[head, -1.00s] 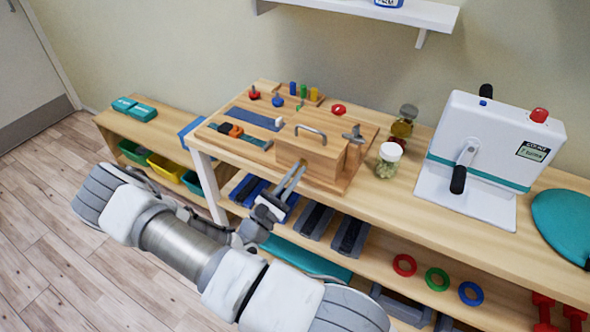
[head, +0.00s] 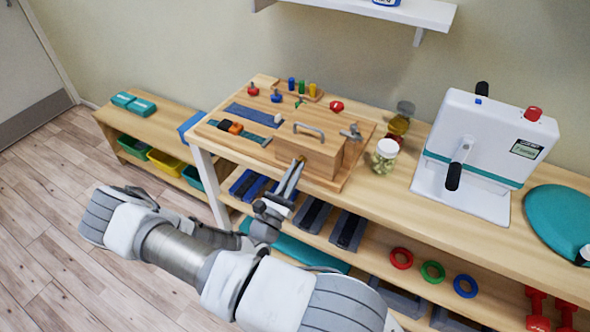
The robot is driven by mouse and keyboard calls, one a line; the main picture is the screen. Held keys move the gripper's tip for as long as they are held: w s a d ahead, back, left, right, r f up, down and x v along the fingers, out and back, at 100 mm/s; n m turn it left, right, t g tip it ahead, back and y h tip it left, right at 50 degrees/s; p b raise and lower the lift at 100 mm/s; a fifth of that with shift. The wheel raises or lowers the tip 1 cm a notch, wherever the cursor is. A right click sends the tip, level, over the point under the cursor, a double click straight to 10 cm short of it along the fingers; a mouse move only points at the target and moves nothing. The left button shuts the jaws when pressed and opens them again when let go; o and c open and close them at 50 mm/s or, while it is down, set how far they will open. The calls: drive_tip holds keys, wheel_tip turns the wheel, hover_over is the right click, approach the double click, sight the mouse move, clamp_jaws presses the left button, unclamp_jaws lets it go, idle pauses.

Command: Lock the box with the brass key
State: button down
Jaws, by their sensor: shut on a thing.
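The wooden box (head: 318,156) with a grey handle on top stands on a wooden board on the bench. My gripper (head: 296,168) is at the front face of the box, near its left side, with its fingers pointing up at it. The fingers are shut on a small brass-coloured thing (head: 301,158), seemingly the brass key, of which only a tiny part shows at the fingertips. I cannot tell whether the key is in a keyhole or only close to the front face.
A lidded jar (head: 385,156) stands right of the board. A white machine with a crank (head: 478,150) is farther right. Coloured pegs and knobs stand at the back of the board (head: 232,88). The shelf below holds weights and coloured rings (head: 433,271).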

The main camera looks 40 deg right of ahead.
drive_tip(key=c, duration=1)
unclamp_jaws()
drive_tip(key=b+v, duration=0.1)
drive_tip(key=v, duration=1.6)
drive_tip(key=shift+s+a, duration=0.1)
drive_tip(key=shift+a, duration=0.15)
